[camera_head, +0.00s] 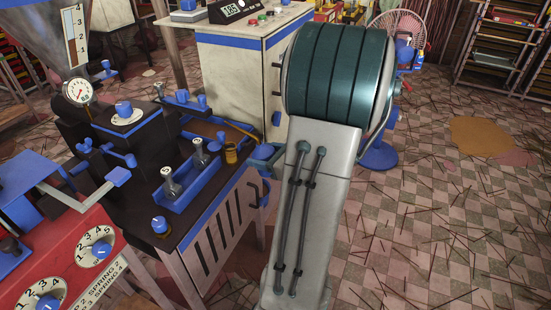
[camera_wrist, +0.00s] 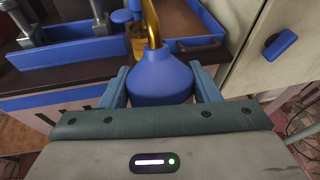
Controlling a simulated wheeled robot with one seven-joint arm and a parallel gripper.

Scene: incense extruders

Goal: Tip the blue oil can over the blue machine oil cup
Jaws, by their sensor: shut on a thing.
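The blue oil can (camera_wrist: 160,78) has a round body and a brass spout (camera_wrist: 151,25) that runs out of the top of the wrist view. My gripper (camera_wrist: 162,85) is shut on the can's body, one finger on each side. In the head view my gripper (camera_head: 264,153) shows only in part beside the machine's edge, and my arm hides the rest; I cannot make out the can there. A small brass-coloured cup (camera_head: 231,153) stands on the blue-trimmed machine's top, left of my gripper. It also shows in the wrist view (camera_wrist: 140,46), just left of the spout and partly behind it.
A blue tray (camera_head: 190,188) with metal plungers and a brown-floored, blue-edged tray (camera_head: 226,133) flank the cup. A white cabinet (camera_head: 240,70) with a blue handle (camera_wrist: 281,45) stands behind. The red machine (camera_head: 75,265) is at front left. Scattered sticks lie on the right floor.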

